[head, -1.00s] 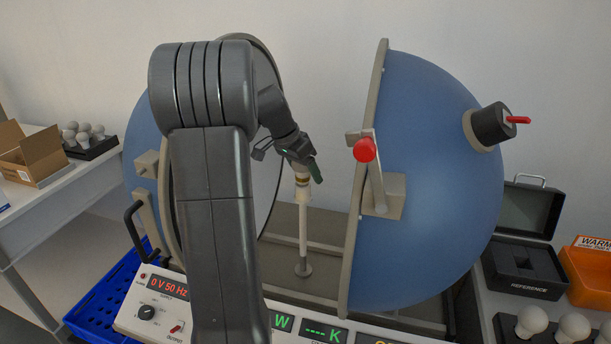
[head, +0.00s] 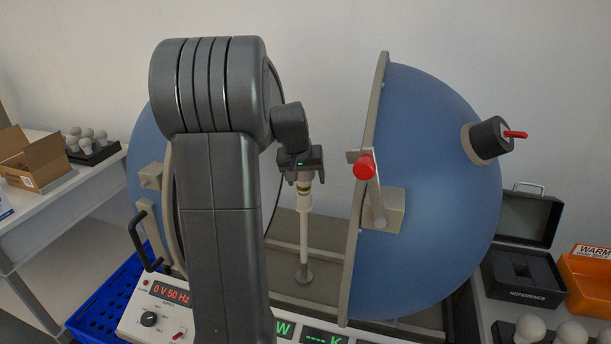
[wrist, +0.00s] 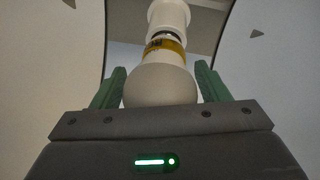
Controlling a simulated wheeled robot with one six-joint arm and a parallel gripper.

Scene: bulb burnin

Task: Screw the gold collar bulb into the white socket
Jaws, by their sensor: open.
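The gold collar bulb (wrist: 163,82) shows in the wrist view, its white globe towards my gripper and its gold collar facing the socket. The white socket (wrist: 169,17) is just beyond the collar, in line with it. Some metal shows between collar and socket; I cannot tell how deep the bulb sits. In the head view the socket (head: 305,203) tops a white post between the two halves of a blue sphere. My gripper (wrist: 161,88) is open, with one green finger on each side of the globe and gaps visible. In the head view its body hides most of the globe.
The right blue hemisphere (head: 430,190) with a red-knobbed latch (head: 364,167) stands close to my gripper. A control panel (head: 165,300) is in front. Other bulbs (head: 531,326) sit at lower right, and more stand in a tray (head: 95,152) at left.

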